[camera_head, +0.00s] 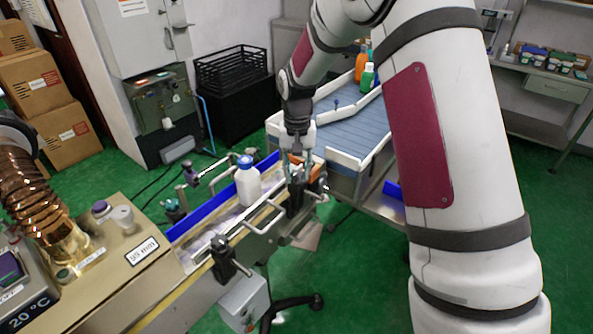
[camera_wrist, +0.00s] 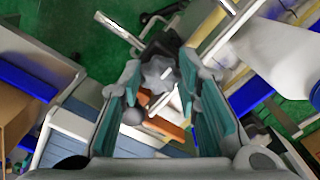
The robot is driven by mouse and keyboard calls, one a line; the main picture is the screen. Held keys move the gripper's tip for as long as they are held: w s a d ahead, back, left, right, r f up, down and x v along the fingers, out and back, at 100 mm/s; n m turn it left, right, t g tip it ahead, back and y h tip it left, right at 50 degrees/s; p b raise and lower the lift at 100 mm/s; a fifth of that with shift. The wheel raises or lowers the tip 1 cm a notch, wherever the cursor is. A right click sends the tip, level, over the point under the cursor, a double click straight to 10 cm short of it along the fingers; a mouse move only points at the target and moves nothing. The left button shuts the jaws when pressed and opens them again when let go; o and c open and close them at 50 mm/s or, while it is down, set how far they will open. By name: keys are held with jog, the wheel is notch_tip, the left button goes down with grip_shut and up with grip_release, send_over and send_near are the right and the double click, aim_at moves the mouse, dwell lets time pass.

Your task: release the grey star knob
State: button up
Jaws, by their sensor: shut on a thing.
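The grey star knob (camera_wrist: 158,74) shows in the wrist view, between the tips of my gripper's two teal-padded fingers. It sits at a black clamp block (camera_wrist: 160,45) with a metal rod beside it. My gripper (camera_wrist: 161,76) is shut on the knob, with the fingers on either side of it. In the head view my gripper (camera_head: 297,165) points down at the far end of the conveyor, above the black clamp (camera_head: 296,196). The knob is too small and covered to make out clearly there.
A white bottle with a blue cap (camera_head: 247,182) stands on the conveyor left of my gripper; it also shows in the wrist view (camera_wrist: 275,55). Metal guide rails (camera_head: 262,217) and another black clamp (camera_head: 224,258) are nearby. A blue-grey roller table (camera_head: 345,135) lies behind.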

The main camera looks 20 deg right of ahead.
jog(key=n, duration=0.4)
jog(key=shift+n, duration=0.3)
jog(key=n, duration=0.4)
jog(key=shift+d+n, duration=0.15)
jog(key=shift+n, duration=0.15)
jog(key=n, duration=0.4)
jog(key=shift+w, duration=0.1)
jog(key=shift+n, duration=2.5)
jog(key=o, duration=1.2)
jog(key=shift+c, duration=0.2)
jog(key=shift+r, duration=0.1)
